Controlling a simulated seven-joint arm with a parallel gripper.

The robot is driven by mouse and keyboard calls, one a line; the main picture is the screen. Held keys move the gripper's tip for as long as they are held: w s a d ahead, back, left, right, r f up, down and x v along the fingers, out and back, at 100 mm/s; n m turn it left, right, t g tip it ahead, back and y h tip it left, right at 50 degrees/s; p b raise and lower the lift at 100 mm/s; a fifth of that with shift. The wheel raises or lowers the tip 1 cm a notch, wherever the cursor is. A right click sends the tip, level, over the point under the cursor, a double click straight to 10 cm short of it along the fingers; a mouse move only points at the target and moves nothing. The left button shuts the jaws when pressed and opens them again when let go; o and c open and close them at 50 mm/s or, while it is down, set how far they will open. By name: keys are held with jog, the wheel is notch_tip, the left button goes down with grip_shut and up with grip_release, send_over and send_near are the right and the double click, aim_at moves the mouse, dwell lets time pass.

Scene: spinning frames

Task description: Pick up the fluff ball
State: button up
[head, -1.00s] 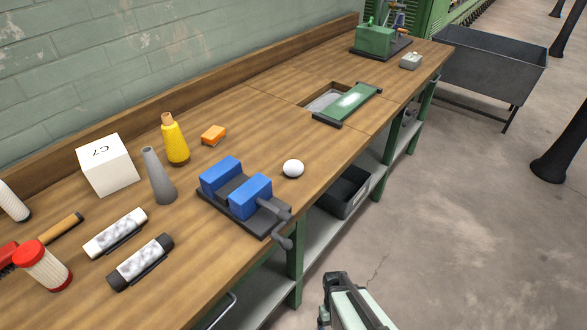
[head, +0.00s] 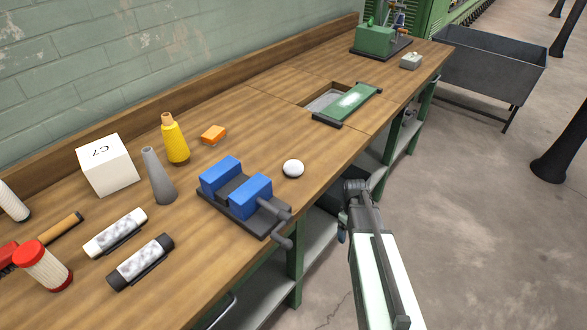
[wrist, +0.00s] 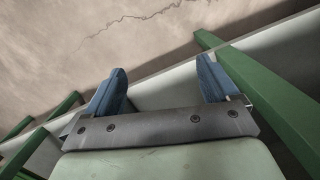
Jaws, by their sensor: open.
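The fluff ball (head: 293,168) is a small white ball on the wooden workbench (head: 270,110), near its front edge, just right of the blue vise. My gripper (head: 343,225) is beyond the front edge of the bench, below and to the right of the ball, and apart from it. In the wrist view my gripper (wrist: 162,88) shows two blue fingers spread apart with nothing between them. The ball is not in the wrist view.
A blue vise (head: 240,190) with a dark handle stands close left of the ball.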

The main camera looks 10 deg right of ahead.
jog(key=w+d+r+n+t, duration=0.1)
jog(key=w+d+r, duration=0.35)
jog(key=r, duration=0.45)
jog(key=w+d+r+n+t+h, duration=0.15)
jog(key=w+d+r, duration=0.3)
jog(key=r, duration=0.45)
jog(key=w+d+r+n+t, duration=0.1)
jog(key=w+d+r, duration=0.2)
jog(key=w+r, duration=0.5)
notch_tip(320, 180, up, 18)
jog(key=f+n+g+y, duration=0.1)
jog(key=n+g+y, duration=0.3)
jog(key=n, duration=0.5)
send_over(294, 163)
jog(key=d, duration=0.3)
jog(key=t+y, duration=0.1)
jog(key=t, duration=0.1)
jog(key=shift+m+g, duration=0.25)
jog(key=shift+x, duration=6.5)
jog(key=shift+c, duration=0.3)
jog(key=c, duration=1.1)
